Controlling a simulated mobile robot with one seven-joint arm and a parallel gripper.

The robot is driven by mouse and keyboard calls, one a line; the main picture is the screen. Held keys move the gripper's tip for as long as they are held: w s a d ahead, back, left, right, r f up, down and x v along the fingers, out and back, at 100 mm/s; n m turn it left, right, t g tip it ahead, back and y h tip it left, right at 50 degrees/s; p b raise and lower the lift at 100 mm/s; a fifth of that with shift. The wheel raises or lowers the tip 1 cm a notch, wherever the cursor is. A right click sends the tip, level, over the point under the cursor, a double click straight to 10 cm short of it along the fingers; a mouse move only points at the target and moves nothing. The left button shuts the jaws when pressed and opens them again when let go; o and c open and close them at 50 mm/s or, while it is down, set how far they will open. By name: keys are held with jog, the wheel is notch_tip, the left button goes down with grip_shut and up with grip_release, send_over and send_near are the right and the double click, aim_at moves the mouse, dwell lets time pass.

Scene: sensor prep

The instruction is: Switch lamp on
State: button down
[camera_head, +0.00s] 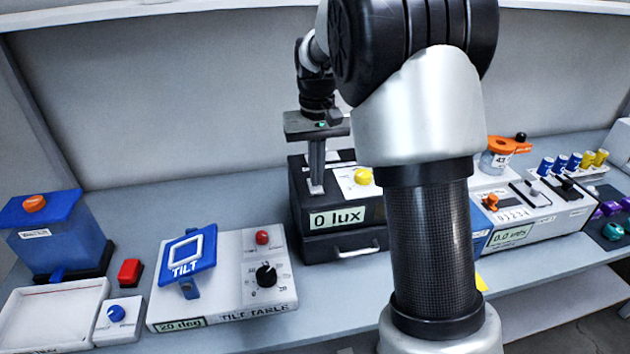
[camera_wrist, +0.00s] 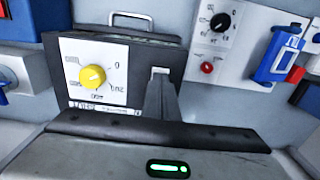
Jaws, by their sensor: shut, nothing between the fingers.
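A dark box (camera_head: 298,215) with a "0 lux" display (camera_head: 337,217) stands in the middle of the bench; it also shows in the wrist view (camera_wrist: 200,65). Its top carries a white panel with a yellow knob (camera_head: 362,176), seen in the wrist view too (camera_wrist: 93,77). A small white switch-like part (camera_wrist: 160,71) sits on the box top, partly hidden by my fingers. My gripper (camera_head: 316,190) is shut and empty, pointing down at the left part of the box top. Its fingers (camera_wrist: 160,84) are at or just above that part; contact is unclear.
A tilt table (camera_head: 222,310) with a blue platform, red button and black knob stands left of the box. A blue container (camera_head: 60,240) and white tray (camera_head: 50,315) are farther left. A meter unit (camera_head: 540,215) stands right. My arm hides bench behind it.

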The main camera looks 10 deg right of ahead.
aim_at(316, 190)
jog(key=shift+r+p, duration=2.15)
jog(key=shift+r, duration=0.7)
